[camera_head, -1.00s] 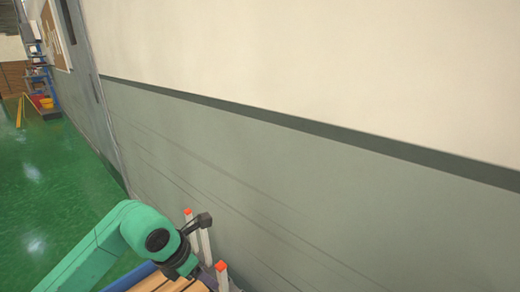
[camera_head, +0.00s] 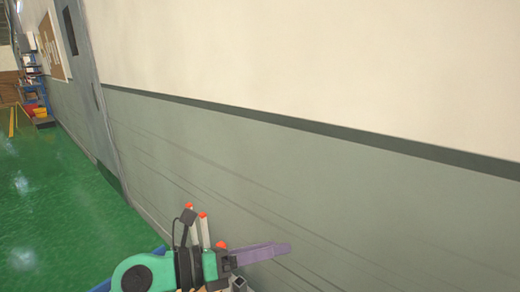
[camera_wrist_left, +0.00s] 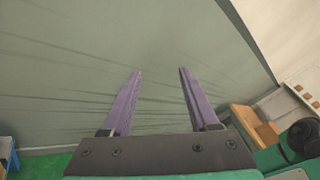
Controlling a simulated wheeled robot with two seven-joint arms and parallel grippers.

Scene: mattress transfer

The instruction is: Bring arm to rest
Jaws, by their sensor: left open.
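My left arm shows in green at the bottom of the head view. Its gripper (camera_head: 262,253) has purple fingers that point right, in front of the grey lower wall. In the left wrist view the two purple fingers (camera_wrist_left: 160,88) stand apart with nothing between them, so it is open and empty. Behind the fingers is the grey wall (camera_wrist_left: 150,50). My right gripper is in neither view.
White posts with orange-red tips (camera_head: 204,230) stand right beside my left wrist. A wooden piece of furniture (camera_wrist_left: 250,122) shows at lower right in the wrist view. The green floor (camera_head: 60,200) is open at left. A shelf with bins (camera_head: 38,100) stands far off.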

